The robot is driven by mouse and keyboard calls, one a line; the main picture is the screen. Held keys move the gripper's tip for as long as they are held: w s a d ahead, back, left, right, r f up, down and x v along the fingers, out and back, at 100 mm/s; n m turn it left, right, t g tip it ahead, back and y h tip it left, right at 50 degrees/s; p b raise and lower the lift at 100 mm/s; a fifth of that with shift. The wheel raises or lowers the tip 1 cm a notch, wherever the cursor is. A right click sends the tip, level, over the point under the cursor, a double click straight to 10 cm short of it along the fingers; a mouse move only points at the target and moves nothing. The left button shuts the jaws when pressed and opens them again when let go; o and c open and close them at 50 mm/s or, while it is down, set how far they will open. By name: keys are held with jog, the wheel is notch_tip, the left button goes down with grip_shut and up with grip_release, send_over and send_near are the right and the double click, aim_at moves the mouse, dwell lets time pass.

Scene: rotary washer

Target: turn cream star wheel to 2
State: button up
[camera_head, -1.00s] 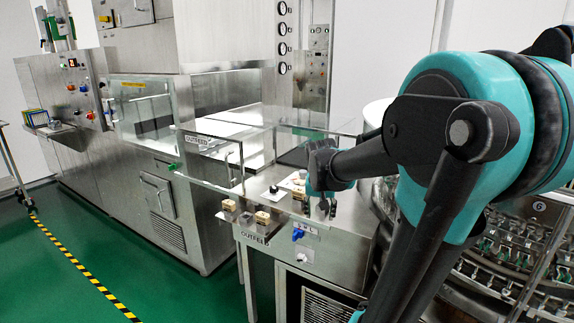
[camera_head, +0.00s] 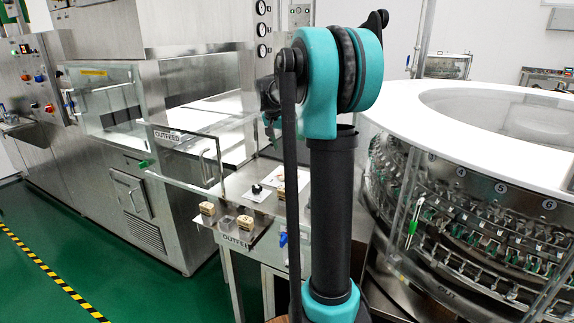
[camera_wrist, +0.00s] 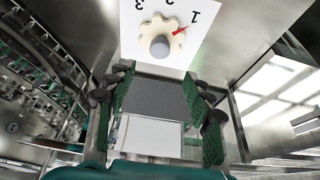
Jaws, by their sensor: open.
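The cream star wheel (camera_wrist: 161,38) sits on a white plate (camera_wrist: 132,40) at the top of the wrist view, with a grey round hub at its centre. Its red pointer points toward the printed 1. The figures appear upside down; 3 is at left, and 2 is partly cut off at the top edge. My gripper (camera_wrist: 157,82) is open and empty, its two green-padded fingers apart below the wheel, not touching it. In the head view my gripper (camera_head: 270,103) is mostly hidden behind my arm. The wheel is not clear there.
A black knob (camera_head: 257,189) and small tan blocks (camera_head: 207,208) are on the outfeed table. The large round washer (camera_head: 470,215) is at right. Green floor is open at left.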

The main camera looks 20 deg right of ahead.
aim_at(289, 166)
jog(key=x, duration=1)
jog(key=shift+d+f, duration=0.1)
jog(key=shift+f, duration=0.05)
jog(key=shift+c, duration=0.3)
jog(key=c, duration=1.1)
jog(key=n+y, duration=0.1)
jog(key=n, duration=0.2)
jog(key=shift+s+d+n+t, duration=0.1)
jog(key=shift+d+n+t, duration=0.05)
jog(key=shift+n+t, duration=0.2)
jog(key=shift+n+t+y, duration=0.35)
jog(key=shift+n+y, duration=0.75)
jog(key=shift+n, duration=1.45)
